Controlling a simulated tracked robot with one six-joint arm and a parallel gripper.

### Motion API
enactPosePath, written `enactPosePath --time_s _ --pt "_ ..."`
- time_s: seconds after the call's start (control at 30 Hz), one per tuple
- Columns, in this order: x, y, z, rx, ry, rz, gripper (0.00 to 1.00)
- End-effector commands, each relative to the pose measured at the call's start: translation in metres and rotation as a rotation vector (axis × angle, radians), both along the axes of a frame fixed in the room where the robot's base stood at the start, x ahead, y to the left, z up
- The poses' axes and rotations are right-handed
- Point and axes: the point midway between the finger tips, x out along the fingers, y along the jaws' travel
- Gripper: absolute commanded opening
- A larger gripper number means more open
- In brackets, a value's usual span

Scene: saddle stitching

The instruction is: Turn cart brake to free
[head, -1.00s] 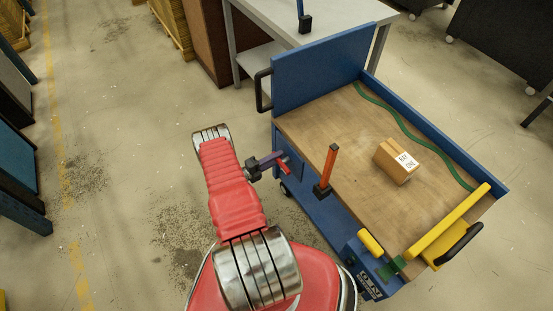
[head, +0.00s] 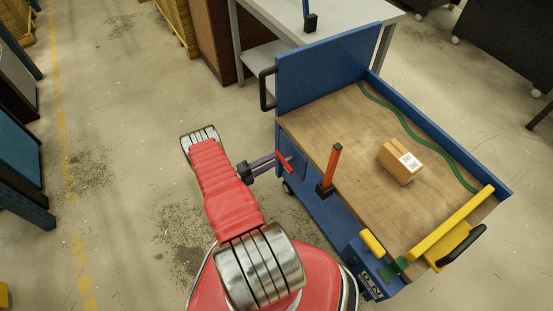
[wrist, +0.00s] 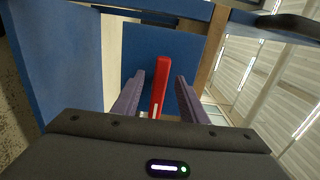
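The blue cart (head: 334,223) has a wooden deck and stands to the right of my arm. A red lever (head: 287,163), which looks like the brake, is on the cart's near left side by a blue panel. It stands upright in the wrist view (wrist: 161,82). My gripper (head: 279,159) is at this lever. In the wrist view my two purple fingers (wrist: 158,92) are apart, one on each side of the red lever, with a gap on both sides. The lever's lower end is hidden behind the gripper body.
An orange upright handle (head: 328,170) stands on the cart's near edge. A cardboard box (head: 399,162) and a green strap (head: 402,122) lie on the deck. A yellow bar (head: 450,223) crosses the right end. A grey table (head: 340,18) stands behind. The floor at left is open.

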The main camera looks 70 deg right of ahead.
Motion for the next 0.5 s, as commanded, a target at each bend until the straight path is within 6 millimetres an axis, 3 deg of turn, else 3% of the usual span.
enactPosePath --time_s 0.5 --pt "0.052 0.058 -0.001 0.001 0.001 0.003 0.39"
